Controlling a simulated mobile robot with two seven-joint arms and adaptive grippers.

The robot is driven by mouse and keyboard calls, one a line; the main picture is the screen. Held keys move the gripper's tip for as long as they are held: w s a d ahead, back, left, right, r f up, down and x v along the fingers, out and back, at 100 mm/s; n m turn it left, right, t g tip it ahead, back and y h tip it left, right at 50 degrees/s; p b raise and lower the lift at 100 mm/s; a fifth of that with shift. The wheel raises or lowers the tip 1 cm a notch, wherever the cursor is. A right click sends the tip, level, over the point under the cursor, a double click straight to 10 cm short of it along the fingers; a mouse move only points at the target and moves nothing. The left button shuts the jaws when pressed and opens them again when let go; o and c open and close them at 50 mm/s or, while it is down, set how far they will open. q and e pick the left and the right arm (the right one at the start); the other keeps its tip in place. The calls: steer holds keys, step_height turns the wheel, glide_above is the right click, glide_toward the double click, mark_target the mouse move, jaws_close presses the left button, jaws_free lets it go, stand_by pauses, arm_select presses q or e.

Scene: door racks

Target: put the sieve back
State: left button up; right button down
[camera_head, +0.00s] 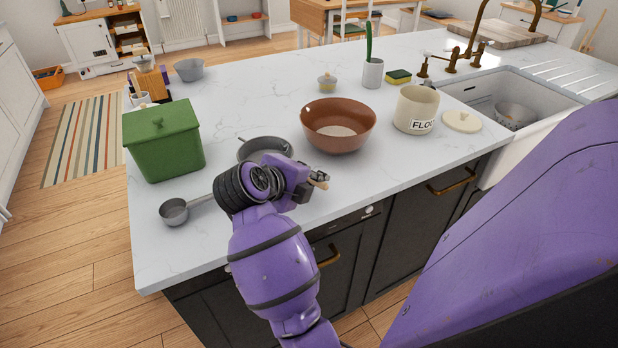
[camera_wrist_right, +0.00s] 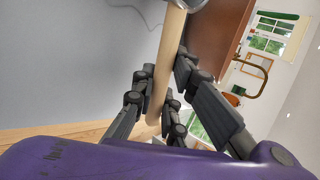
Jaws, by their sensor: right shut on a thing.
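My right gripper (camera_head: 308,184) is low over the front of the white counter, in front of the brown bowl. In the right wrist view my right gripper (camera_wrist_right: 158,100) is shut on a pale round wooden handle (camera_wrist_right: 168,50), which looks like the sieve's handle. A short pale end (camera_head: 319,179) of it shows at the fingertips in the head view. A grey round shallow metal thing (camera_head: 256,148) shows just behind my wrist; I cannot tell whether it joins the handle. My left gripper is not in view.
A brown bowl (camera_head: 338,118) stands close behind the gripper, with a flour jar (camera_head: 414,108) and its lid (camera_head: 462,121) to the right. A green box (camera_head: 164,140) and a small grey pan (camera_head: 174,211) are at left. The sink (camera_head: 540,95) is at far right.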

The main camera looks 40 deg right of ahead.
steer(key=shift+f, duration=0.1)
steer(key=c, duration=1.8)
jaws_free()
steer(key=shift+o, duration=0.2)
steer(key=shift+a+r, duration=0.1)
steer(key=shift+r, duration=0.15)
steer(key=v, duration=1.1)
steer(key=shift+s+a+r, duration=0.2)
steer(key=shift+a, duration=0.1)
steer(key=shift+d, duration=0.1)
